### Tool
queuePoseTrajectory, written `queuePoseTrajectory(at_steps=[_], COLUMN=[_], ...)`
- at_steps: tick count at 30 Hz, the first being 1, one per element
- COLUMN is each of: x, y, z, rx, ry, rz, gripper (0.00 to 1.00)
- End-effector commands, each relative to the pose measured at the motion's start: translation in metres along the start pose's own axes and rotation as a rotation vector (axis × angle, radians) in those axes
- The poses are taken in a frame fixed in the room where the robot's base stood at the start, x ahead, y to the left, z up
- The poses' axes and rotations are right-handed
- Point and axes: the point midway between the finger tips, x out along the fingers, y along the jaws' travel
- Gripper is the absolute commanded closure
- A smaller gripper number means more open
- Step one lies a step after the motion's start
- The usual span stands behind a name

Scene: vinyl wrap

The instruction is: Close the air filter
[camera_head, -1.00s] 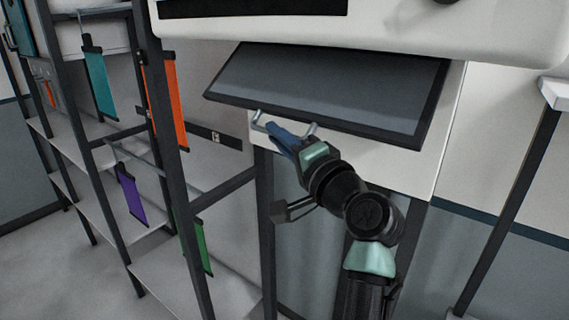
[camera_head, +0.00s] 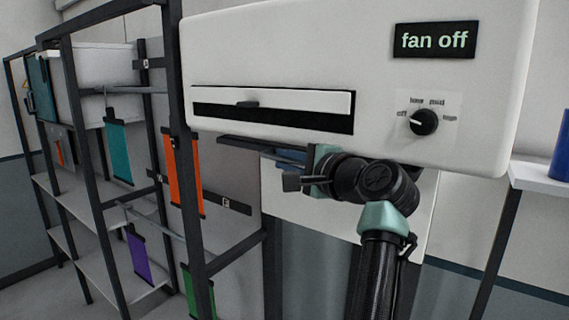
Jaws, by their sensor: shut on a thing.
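The white fan housing (camera_head: 360,50) fills the upper part of the head view. Just below its lower left edge, a dark flat panel, which appears to be the air filter (camera_head: 245,143), shows nearly edge-on as a thin strip. A gap seems to remain between strip and housing at the left. My gripper (camera_head: 285,157) is right under this panel, shut on its handle. The handle and fingertips are mostly hidden behind the panel edge and my wrist, so the exact grip cannot be seen.
The housing has a slot with a dark tab (camera_head: 248,104), a "fan off" display (camera_head: 434,41) and a knob (camera_head: 423,122). A rack (camera_head: 75,150) with hanging coloured sheets stands close at the left. A shelf (camera_head: 540,178) with a blue object (camera_head: 563,150) is at the right.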

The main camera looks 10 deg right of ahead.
Motion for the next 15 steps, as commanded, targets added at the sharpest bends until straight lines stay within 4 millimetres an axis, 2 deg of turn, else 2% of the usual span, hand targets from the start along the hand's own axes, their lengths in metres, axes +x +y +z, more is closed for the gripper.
queuePoseTrajectory(at_steps=[1,3,15], x=[-0.002,-0.0024,-0.0041], y=[-0.0085,-0.0109,-0.0173], z=[-0.0015,-0.0015,-0.0005], rx=[0.001,0.008,0.008], ry=[0.007,0.008,0.008], rz=[-0.01,-0.009,-0.018], gripper=[1.0,1.0,1.0])
